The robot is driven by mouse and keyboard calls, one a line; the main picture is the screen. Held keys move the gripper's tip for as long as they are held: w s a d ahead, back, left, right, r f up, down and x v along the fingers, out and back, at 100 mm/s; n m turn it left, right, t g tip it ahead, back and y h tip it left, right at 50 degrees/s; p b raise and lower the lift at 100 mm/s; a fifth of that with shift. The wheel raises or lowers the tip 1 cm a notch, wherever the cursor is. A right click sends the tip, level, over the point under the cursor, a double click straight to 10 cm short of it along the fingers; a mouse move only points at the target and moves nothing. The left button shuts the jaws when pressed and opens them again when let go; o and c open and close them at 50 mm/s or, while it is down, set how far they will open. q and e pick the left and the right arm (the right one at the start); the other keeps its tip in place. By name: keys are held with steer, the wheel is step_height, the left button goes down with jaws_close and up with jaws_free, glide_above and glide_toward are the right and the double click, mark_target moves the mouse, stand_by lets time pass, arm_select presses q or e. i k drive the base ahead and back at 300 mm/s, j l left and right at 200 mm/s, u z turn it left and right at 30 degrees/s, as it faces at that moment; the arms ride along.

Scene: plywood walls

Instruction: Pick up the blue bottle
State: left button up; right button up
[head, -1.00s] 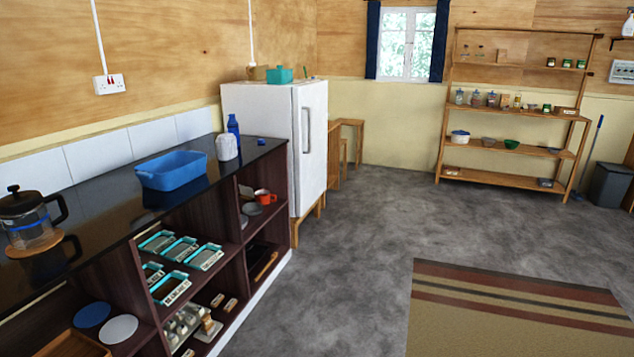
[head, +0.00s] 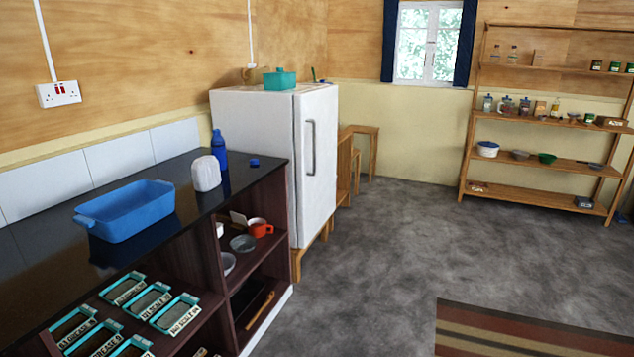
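The blue bottle (head: 219,150) stands upright on the black countertop (head: 60,262), near its far end by the fridge. A white rounded container (head: 206,174) stands just in front of it and hides part of its lower side. A small blue cap-like object (head: 254,162) lies on the counter to the right of the bottle. Neither of my grippers is in the head view.
A blue basin (head: 126,211) sits on the counter nearer to me. The white fridge (head: 270,150) stands past the counter's end. Shelves below hold teal trays (head: 150,301) and a red mug (head: 260,228). Grey floor (head: 400,240) to the right is clear, with a striped rug (head: 520,335).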

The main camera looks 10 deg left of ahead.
mark_target(218, 144)
steer(key=i+l+u, duration=0.1)
steer(key=i+u, duration=0.25)
steer(key=i, duration=0.15)
steer(key=i+l+u, duration=0.25)
steer(key=i+u, duration=0.15)
steer(key=i+l+u, duration=0.2)
steer(key=u, duration=0.2)
steer(key=i+l+u, duration=0.55)
steer(key=u, duration=0.2)
steer(key=i+l+u, duration=0.1)
steer(key=l+u, duration=0.3)
steer(key=l, duration=0.15)
